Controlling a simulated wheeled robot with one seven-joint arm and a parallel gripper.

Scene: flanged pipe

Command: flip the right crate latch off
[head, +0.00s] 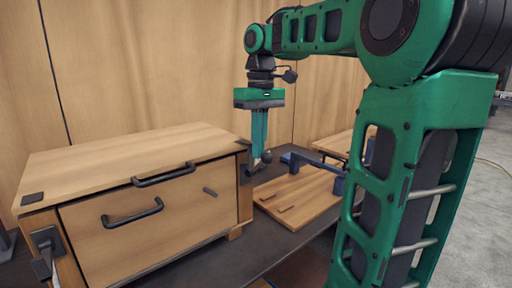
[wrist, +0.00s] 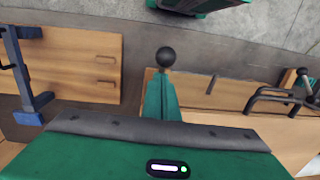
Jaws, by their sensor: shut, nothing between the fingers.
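The wooden crate (head: 145,165) stands at the left of the head view, its front panel facing me. The right crate latch (head: 246,172) is a dark fitting at the crate's right front corner. Its lever ends in a black ball knob (head: 267,157), which also shows in the wrist view (wrist: 166,57). My gripper (head: 258,160) points down at this corner, its green fingers shut and empty. The fingertips are right by the knob and partly hide the lever and latch plate. I cannot tell whether they touch it. In the wrist view the knob appears just beyond the fingertips (wrist: 160,80).
The left latch (head: 46,240) is at the crate's other front corner. Black handles (head: 133,215) stick out from the crate's front. A wooden board (head: 300,197) with a blue-padded clamp (head: 292,162) lies to the right on the dark bench (head: 262,245).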

